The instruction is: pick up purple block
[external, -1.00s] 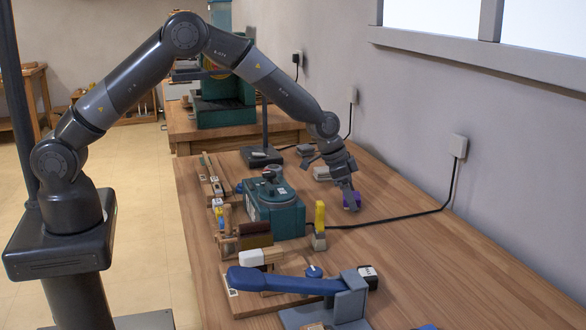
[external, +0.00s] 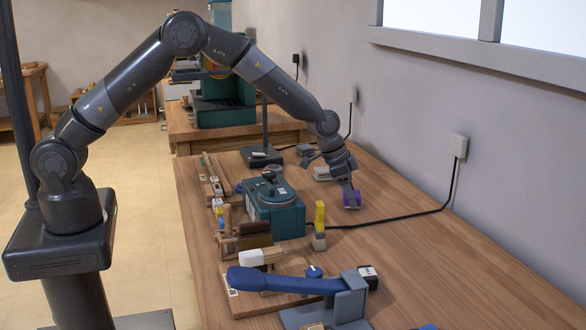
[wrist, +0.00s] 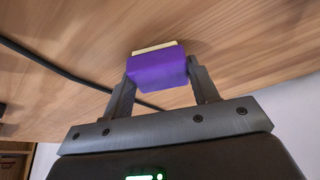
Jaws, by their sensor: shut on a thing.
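The purple block (wrist: 158,72) sits between the two fingers of my gripper (wrist: 160,82) in the wrist view, with a pale cream strip along its far side. Both fingers touch its sides. In the external view, the purple block (external: 351,199) is at the end of my gripper (external: 349,193), low over the wooden table (external: 420,250). I cannot tell whether the block still touches the table.
A teal machine (external: 273,207) stands left of my gripper. A yellow and grey upright piece (external: 319,227) is nearer the camera. The table's right front is mostly clear.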

